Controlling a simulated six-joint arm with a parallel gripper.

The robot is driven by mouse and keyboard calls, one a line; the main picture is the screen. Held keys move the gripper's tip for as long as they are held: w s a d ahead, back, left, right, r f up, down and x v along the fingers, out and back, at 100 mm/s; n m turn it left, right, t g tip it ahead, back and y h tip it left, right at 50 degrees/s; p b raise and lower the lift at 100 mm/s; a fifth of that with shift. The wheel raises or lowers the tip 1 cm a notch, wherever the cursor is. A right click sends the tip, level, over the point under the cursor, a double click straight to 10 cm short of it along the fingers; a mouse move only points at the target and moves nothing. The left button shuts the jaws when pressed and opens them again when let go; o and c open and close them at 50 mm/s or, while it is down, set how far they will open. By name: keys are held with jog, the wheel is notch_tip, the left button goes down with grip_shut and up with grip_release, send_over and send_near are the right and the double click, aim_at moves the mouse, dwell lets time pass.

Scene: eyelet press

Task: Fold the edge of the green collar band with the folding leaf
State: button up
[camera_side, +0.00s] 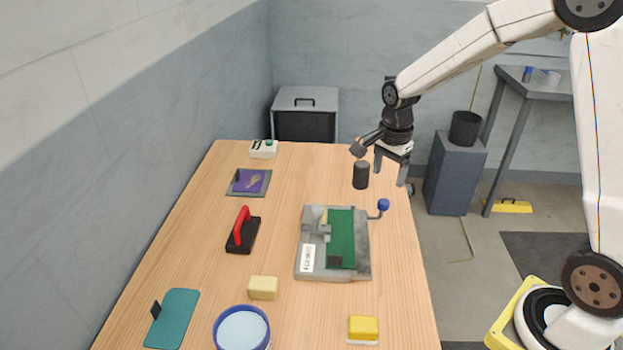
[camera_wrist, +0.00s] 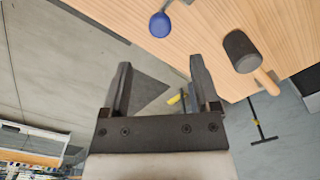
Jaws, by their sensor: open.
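The green collar band (camera_side: 341,232) lies flat on the grey press (camera_side: 300,268) at the right middle of the table. A lever with a blue knob (camera_side: 383,205) sticks out at the press's right side; the knob also shows at the top of the wrist view (camera_wrist: 160,25). I cannot tell for certain which part is the folding leaf. My gripper (camera_side: 390,172) is open and empty, above and behind the knob near the table's right edge. In the wrist view its fingers (camera_wrist: 160,62) are apart with nothing between them.
A black mallet head (camera_side: 361,175) stands behind the press, close to my gripper; its wooden handle shows in the wrist view (camera_wrist: 265,82). A red-handled black tool (camera_side: 242,232), a cream block (camera_side: 263,288), a blue-rimmed bowl (camera_side: 241,328) and a yellow block (camera_side: 363,328) lie around the press.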

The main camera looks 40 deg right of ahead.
aim_at(384, 201)
jog(key=shift+f, duration=0.1)
jog(key=shift+f, duration=3.85)
grip_shut()
